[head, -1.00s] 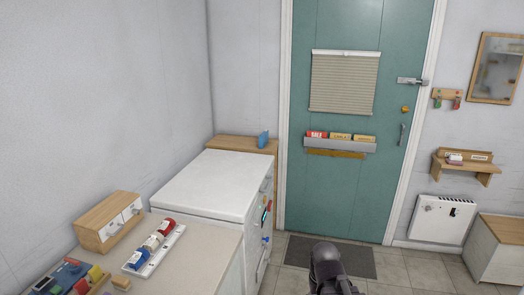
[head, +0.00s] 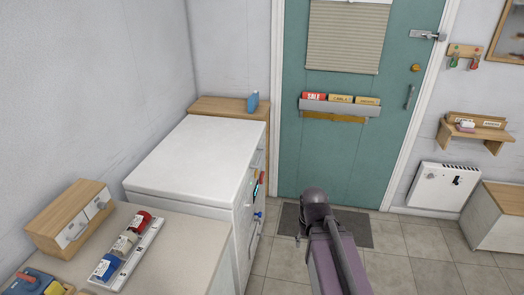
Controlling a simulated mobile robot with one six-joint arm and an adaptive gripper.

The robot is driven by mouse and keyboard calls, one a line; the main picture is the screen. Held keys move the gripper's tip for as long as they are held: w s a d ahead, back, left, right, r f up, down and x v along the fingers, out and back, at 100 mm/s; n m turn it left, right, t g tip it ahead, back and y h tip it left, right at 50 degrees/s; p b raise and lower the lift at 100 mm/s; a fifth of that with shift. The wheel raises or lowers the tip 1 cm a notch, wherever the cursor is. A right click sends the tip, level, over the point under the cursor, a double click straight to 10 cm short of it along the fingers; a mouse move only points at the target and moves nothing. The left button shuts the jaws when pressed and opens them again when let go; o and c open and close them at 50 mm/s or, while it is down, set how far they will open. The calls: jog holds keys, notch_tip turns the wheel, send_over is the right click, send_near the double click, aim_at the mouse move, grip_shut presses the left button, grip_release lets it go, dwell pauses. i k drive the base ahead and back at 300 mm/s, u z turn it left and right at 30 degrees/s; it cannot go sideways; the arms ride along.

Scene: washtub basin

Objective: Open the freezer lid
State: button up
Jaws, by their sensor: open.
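The white freezer (head: 243,219) stands against the left wall, between the counter and the teal door. Its flat white lid (head: 197,157) lies closed on top. Small controls, with blue and red parts and a lit display, show on its right-hand side, seen at a steep angle. Part of my arm shows at the bottom centre, right of the freezer and apart from it. My gripper itself cannot be made out in the head view.
A wooden cabinet (head: 232,106) with a blue object (head: 252,103) stands behind the freezer. Tiled floor (head: 420,262) is clear right of my arm.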

aim_at(205, 159)
jog(key=u, duration=0.05)
jog(key=i, duration=0.85)
jog(key=u, duration=0.2)
